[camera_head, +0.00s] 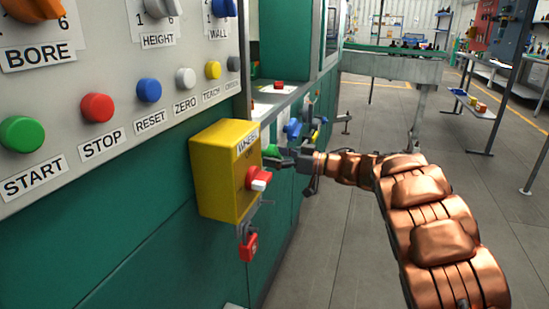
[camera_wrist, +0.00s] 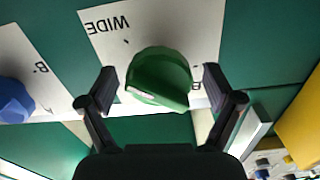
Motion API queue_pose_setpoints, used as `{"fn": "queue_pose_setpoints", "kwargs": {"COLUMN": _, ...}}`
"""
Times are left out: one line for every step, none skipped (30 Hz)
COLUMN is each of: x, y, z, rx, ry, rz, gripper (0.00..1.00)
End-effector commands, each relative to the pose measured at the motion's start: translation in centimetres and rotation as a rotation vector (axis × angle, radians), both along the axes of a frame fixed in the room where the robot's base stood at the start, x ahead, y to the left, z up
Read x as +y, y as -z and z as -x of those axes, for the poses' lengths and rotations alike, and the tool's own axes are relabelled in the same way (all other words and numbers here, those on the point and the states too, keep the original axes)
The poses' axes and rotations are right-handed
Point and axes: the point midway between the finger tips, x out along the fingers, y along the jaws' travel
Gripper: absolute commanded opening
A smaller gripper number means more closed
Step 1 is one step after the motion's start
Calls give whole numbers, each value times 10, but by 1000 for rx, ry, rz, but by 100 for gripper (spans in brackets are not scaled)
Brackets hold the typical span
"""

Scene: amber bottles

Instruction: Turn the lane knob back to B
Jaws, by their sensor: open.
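In the wrist view a green knob (camera_wrist: 158,75) sits on a white plate (camera_wrist: 205,25) that reads WIDE upside down at its left. Part of its other lettering is hidden. A blue knob (camera_wrist: 14,100) is cut off at the left edge, beside the letters A and B. I cannot read a lane label on either knob. My gripper (camera_wrist: 158,88) is open, with one finger on each side of the green knob; contact cannot be told.
A yellow box (camera_head: 218,180) with a red switch (camera_head: 258,178) and a red padlock (camera_head: 249,247) juts out close to my gripper. A button panel (camera_head: 120,60) fills the upper left.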

Motion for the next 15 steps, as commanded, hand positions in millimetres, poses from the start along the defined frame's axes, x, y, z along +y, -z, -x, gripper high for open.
{"fn": "queue_pose_setpoints", "kwargs": {"x": 1, "y": 0, "z": 0, "rx": 0, "ry": 0, "rz": 0, "gripper": 90}}
{"fn": "queue_pose_setpoints", "kwargs": {"x": 1, "y": 0, "z": 0, "rx": 0, "ry": 0, "rz": 0, "gripper": 90}}
{"fn": "queue_pose_setpoints", "kwargs": {"x": 1, "y": 0, "z": 0, "rx": 0, "ry": 0, "rz": 0, "gripper": 90}}
{"fn": "queue_pose_setpoints", "kwargs": {"x": 1, "y": 0, "z": 0, "rx": 1, "ry": 0, "rz": 0, "gripper": 90}}
{"fn": "queue_pose_setpoints", "kwargs": {"x": 1, "y": 0, "z": 0, "rx": 0, "ry": 0, "rz": 0, "gripper": 90}}
{"fn": "queue_pose_setpoints", "kwargs": {"x": 1, "y": 0, "z": 0, "rx": 1, "ry": 0, "rz": 0, "gripper": 90}}
{"fn": "queue_pose_setpoints", "kwargs": {"x": 1, "y": 0, "z": 0, "rx": 1, "ry": 0, "rz": 0, "gripper": 90}}
{"fn": "queue_pose_setpoints", "kwargs": {"x": 1, "y": 0, "z": 0, "rx": 1, "ry": 1, "rz": 0, "gripper": 87}}
{"fn": "queue_pose_setpoints", "kwargs": {"x": 1, "y": 0, "z": 0, "rx": 1, "ry": 1, "rz": 0, "gripper": 83}}
{"fn": "queue_pose_setpoints", "kwargs": {"x": 1, "y": 0, "z": 0, "rx": 1, "ry": 1, "rz": 0, "gripper": 80}}
{"fn": "queue_pose_setpoints", "kwargs": {"x": 1, "y": 0, "z": 0, "rx": 1, "ry": 1, "rz": 0, "gripper": 77}}
{"fn": "queue_pose_setpoints", "kwargs": {"x": 1, "y": 0, "z": 0, "rx": 1, "ry": 1, "rz": 0, "gripper": 73}}
{"fn": "queue_pose_setpoints", "kwargs": {"x": 0, "y": 0, "z": 0, "rx": 1, "ry": 1, "rz": 0, "gripper": 70}}
{"fn": "queue_pose_setpoints", "kwargs": {"x": 0, "y": 0, "z": 0, "rx": 1, "ry": 1, "rz": 0, "gripper": 66}}
{"fn": "queue_pose_setpoints", "kwargs": {"x": 0, "y": 0, "z": 0, "rx": 1, "ry": 1, "rz": 0, "gripper": 62}}
